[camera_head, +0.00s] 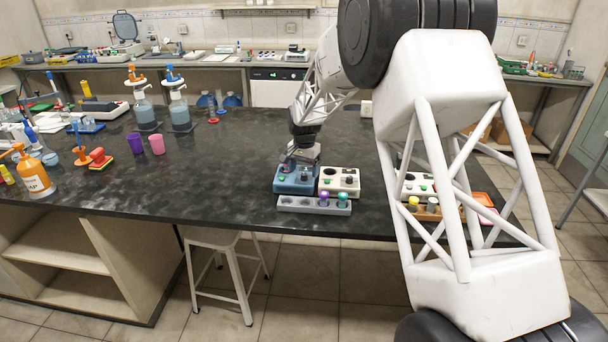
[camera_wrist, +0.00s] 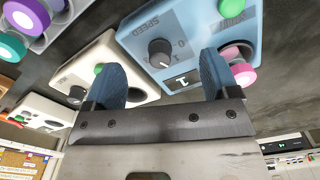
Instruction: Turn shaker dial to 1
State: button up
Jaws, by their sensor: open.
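The shaker is the blue box (camera_head: 290,185) under my gripper at the front edge of the dark bench; it also shows in the wrist view (camera_wrist: 215,30). Its round black dial (camera_wrist: 162,52) has a white mark and sits by the printed word SPEED and the numbers 0 and 1. A small dark display (camera_wrist: 182,81) beside the dial shows a 1. My gripper (camera_wrist: 161,77) is open, with its two blue fingers apart. In the wrist view the dial appears between the fingertips, and I see no contact. In the head view my gripper (camera_head: 301,160) is just above the shaker and partly hides it.
A cream box (camera_head: 341,188) with black and green controls stands right of the shaker. A grey rack (camera_head: 297,205) with coloured round-topped items lies in front. Purple and pink cups (camera_head: 157,145) stand to the left, with bare bench between. My arm hides part of the right side.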

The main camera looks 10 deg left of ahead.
aim_at(306, 175)
jog(key=shift+r, duration=2.6)
jog(key=shift+s+d+r, duration=0.25)
jog(key=shift+d+r, duration=0.05)
jog(key=shift+r, duration=0.1)
jog(key=s+d+r+n, duration=0.1)
jog(key=s+d+r, duration=0.45)
jog(key=s, duration=0.25)
jog(key=s+d+r+t, duration=0.1)
jog(key=s+d+r, duration=0.4)
jog(key=s+d, duration=0.3)
jog(key=s+d+r+n, duration=0.1)
jog(key=s+d+r, duration=0.4)
jog(key=s, duration=0.4)
jog(key=s+d+f, duration=0.1)
jog(key=s+d, duration=0.2)
jog(key=s, duration=0.7)
jog(key=s+d+f+n+t, duration=0.1)
jog(key=s+d, duration=0.2)
jog(key=s, duration=0.7)
jog(key=s+d+f, duration=0.1)
jog(key=s+d, duration=0.2)
jog(key=s, duration=0.7)
jog(key=shift+s+d+n+t, duration=0.3)
jog(key=shift+s+d+n, duration=0.05)
jog(key=shift+n, duration=0.05)
